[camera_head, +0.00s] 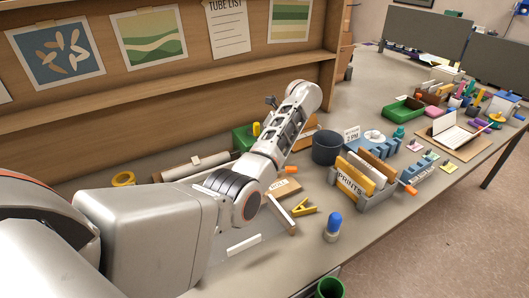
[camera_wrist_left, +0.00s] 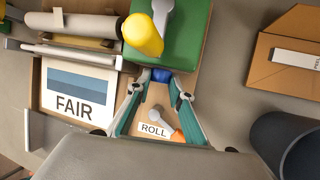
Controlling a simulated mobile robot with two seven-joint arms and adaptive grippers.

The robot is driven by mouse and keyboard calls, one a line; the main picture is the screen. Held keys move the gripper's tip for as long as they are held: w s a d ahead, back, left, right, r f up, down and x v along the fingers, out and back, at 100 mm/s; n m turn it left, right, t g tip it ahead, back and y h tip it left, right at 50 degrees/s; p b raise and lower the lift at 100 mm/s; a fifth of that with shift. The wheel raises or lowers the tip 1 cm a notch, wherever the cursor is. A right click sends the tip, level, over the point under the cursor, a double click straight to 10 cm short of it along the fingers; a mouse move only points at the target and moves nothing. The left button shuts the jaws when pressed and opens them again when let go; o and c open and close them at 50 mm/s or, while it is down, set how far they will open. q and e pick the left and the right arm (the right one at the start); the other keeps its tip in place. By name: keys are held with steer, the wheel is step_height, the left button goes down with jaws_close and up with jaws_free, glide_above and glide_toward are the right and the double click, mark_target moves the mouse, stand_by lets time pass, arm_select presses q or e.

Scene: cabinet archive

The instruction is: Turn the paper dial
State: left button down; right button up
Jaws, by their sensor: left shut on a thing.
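In the left wrist view my left gripper (camera_wrist_left: 161,78) has its teal-padded fingers drawn together at the tips. They close on a small blue piece (camera_wrist_left: 161,74) at the near edge of a green box (camera_wrist_left: 183,45). A yellow rounded knob (camera_wrist_left: 143,35) and a grey lever (camera_wrist_left: 162,12) show on the box. Below, between the fingers, is a board labelled ROLL (camera_wrist_left: 153,129) with a grey pointer-like part and an orange end (camera_wrist_left: 177,136). Which part is the paper dial is unclear. In the head view my arm hides the fingers and much of the green box (camera_head: 242,138).
A dark cup (camera_head: 327,147) and a PRINTS file holder (camera_head: 362,180) stand right of my arm. A yellow clamp (camera_head: 303,207) and blue-topped bottle (camera_head: 333,226) are in front. A FAIR print (camera_wrist_left: 75,90) lies left. Wooden shelving (camera_head: 190,90) rises behind.

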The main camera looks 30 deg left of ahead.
arm_select(q)
steer(key=shift+s+t, duration=0.1)
steer(key=shift+t, duration=0.2)
steer(key=t, duration=0.1)
steer(key=t+h, duration=0.1)
steer(key=n+t+h, duration=0.1)
steer(key=shift+s+a, duration=0.25)
steer(key=shift+s, duration=0.1)
steer(key=shift+s+t+h, duration=0.15)
steer(key=shift+t+h, duration=0.45)
steer(key=shift+t, duration=0.4)
steer(key=shift+n, duration=0.3)
steer(key=c, duration=1.8)
jaws_free()
step_height(320, 180, up, 10)
